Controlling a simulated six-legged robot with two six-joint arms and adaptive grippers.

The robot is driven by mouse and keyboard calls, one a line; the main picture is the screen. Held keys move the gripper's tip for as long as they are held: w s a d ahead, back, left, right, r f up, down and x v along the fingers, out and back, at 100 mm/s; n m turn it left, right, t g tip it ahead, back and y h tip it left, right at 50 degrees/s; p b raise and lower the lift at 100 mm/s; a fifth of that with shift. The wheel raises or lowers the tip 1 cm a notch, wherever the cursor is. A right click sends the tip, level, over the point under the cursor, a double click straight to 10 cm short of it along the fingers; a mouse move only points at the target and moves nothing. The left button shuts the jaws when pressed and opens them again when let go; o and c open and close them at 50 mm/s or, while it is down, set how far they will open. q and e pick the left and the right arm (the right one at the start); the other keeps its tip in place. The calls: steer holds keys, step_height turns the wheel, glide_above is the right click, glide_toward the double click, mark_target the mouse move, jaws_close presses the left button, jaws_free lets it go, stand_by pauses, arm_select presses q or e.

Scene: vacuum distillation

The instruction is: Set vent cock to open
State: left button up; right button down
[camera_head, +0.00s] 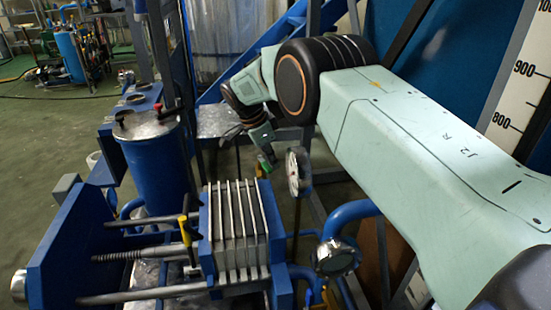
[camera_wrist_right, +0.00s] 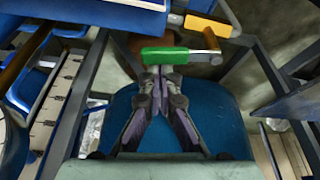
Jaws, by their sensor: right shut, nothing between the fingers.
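A green lever handle (camera_wrist_right: 165,55) lies straight ahead of my right gripper in the right wrist view. A small patch of the green handle (camera_head: 265,162) also shows in the head view. It looks like a cock handle, but I see no label, and its open or closed position cannot be told. My right gripper (camera_wrist_right: 156,73) is shut and empty, its fingertips at the near edge of the green handle; I cannot tell whether they touch. In the head view my right gripper (camera_head: 263,148) is small and partly hidden. My left gripper is not in view.
A yellow-orange lever (camera_wrist_right: 208,25) sits just beyond the green one. In the head view a round gauge (camera_head: 298,172) stands beside the gripper. A filter press (camera_head: 238,228) and a blue tank (camera_head: 157,165) stand to the left. A blue pipe (camera_head: 345,214) rises below my right arm.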

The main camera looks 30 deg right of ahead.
steer(key=shift+a, duration=0.35)
steer(key=shift+s+a, duration=0.1)
steer(key=shift+a, duration=0.05)
stand_by(0.5)
